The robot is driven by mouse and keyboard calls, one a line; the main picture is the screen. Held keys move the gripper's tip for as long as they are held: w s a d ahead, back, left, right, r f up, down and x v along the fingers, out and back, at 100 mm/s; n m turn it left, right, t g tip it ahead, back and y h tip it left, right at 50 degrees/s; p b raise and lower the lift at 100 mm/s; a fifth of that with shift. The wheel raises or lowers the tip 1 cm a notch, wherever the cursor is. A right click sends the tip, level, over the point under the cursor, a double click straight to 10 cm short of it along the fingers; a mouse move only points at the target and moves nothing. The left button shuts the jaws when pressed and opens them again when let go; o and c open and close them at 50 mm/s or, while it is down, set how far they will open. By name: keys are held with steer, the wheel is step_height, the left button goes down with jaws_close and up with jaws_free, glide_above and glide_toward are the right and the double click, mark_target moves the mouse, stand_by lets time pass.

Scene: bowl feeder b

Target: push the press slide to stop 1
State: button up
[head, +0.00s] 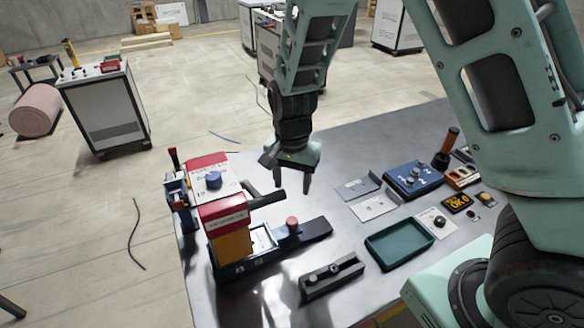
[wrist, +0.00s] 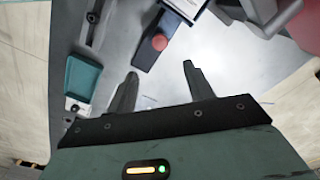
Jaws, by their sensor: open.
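The press (head: 222,200) stands at the table's left side, with a red and white head, an orange block and a black lever. Its dark slide rail (head: 314,231) extends right from under the head. A red knob (head: 292,222) stands upright on the slide, clear of the head. In the wrist view the red knob (wrist: 159,42) is beyond the fingertips, roughly in line with the gap between them. My gripper (head: 291,184) is open and empty, pointing down above the table behind the knob, apart from it. I cannot make out a mark for stop 1.
A dark slotted block (head: 332,277) lies in front of the slide. A green tray (head: 399,244), flat plates (head: 373,207) and a blue control box (head: 413,178) lie to the right. The lever (head: 266,198) juts toward my gripper. Bare table lies behind.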

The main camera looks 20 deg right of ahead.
steer(key=shift+r, duration=2.4)
steer(key=s+d+r+n+t, duration=0.3)
steer(key=s+d+r+n, duration=0.2)
steer(key=s+d+n, duration=0.5)
steer(key=s+a+f+n+g+b, duration=0.1)
steer(key=s+a+n+g+b, duration=0.2)
steer(key=s+a, duration=1)
steer(key=a+n+b, duration=0.1)
steer(key=a+n, duration=0.2)
steer(key=a, duration=0.1)
steer(key=shift+s+f+y, duration=0.15)
steer(key=shift+s+y, duration=0.15)
steer(key=shift+s, duration=0.05)
